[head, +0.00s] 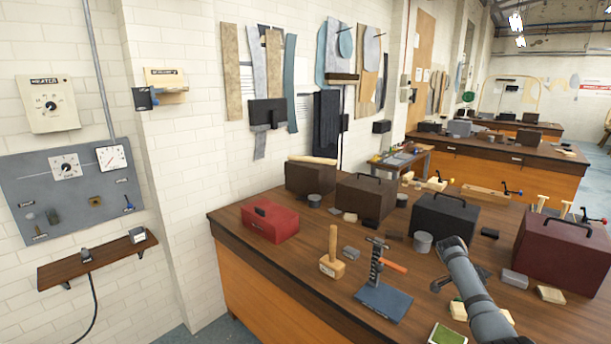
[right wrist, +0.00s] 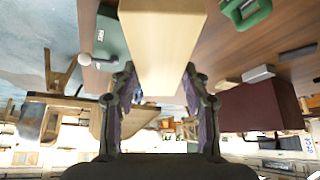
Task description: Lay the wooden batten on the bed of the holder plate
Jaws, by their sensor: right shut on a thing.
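In the right wrist view, a pale wooden batten (right wrist: 162,45) fills the upper middle and lies between the two fingers of my right gripper (right wrist: 160,70), which is shut on it. In the head view my right arm comes up from the lower right over the bench, but its gripper cannot be made out. A blue plate (head: 383,301) with an upright post and an orange-handled part stands near the bench's front edge. I cannot tell for sure whether it is the holder plate. My left gripper is not in view.
A wooden mallet (head: 332,258) stands left of the blue plate. A red box (head: 270,221), a black box (head: 443,220) and a maroon box (head: 566,254) stand on the dark wooden bench (head: 285,262). A green pad (head: 447,336) lies at the front edge. Small blocks crowd the right side.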

